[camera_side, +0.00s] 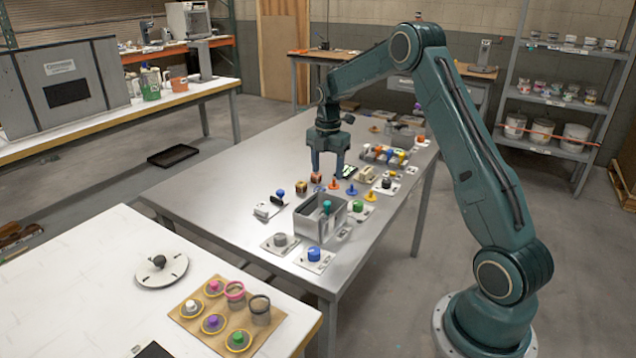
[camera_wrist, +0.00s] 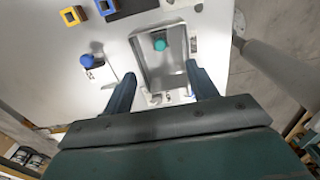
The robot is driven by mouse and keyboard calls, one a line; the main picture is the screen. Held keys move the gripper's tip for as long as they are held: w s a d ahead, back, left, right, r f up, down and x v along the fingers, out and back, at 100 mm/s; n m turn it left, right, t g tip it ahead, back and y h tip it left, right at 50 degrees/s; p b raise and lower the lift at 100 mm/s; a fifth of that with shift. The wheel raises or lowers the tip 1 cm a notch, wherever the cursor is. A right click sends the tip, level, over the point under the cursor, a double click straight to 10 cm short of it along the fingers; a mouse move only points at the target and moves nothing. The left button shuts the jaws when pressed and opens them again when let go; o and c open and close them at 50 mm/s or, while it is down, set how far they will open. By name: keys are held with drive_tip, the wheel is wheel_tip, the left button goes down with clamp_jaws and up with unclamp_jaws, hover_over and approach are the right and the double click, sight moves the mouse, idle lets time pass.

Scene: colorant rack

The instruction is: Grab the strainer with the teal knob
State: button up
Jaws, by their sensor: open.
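A teal knob (camera_side: 327,207) stands up inside a grey open box (camera_side: 305,224) on the metal table. It also shows in the wrist view (camera_wrist: 160,44), near the far end of the box (camera_wrist: 143,72). The body under the knob is hard to make out, so I cannot confirm the strainer's shape. My gripper (camera_side: 328,172) points down above the table, behind the box in the side view. In the wrist view my gripper (camera_wrist: 161,74) is open and empty, with its fingers apart in front of the teal knob and not touching it.
A blue-knobbed item (camera_side: 314,254) and a grey-knobbed item (camera_side: 280,240) sit in front of the box. A green-knobbed item (camera_side: 358,207) is to its right. Several small coloured items crowd the table behind. A tan board (camera_side: 190,327) holds knobbed rings on the white table.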

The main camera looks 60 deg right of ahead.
sight(327, 202)
drive_tip(key=shift+d+f, duration=0.1)
drive_tip(key=shift+f, duration=4.4)
drive_tip(key=shift+f, duration=0.1)
drive_tip(key=shift+f, duration=2.5)
drive_tip(key=c, duration=1.1)
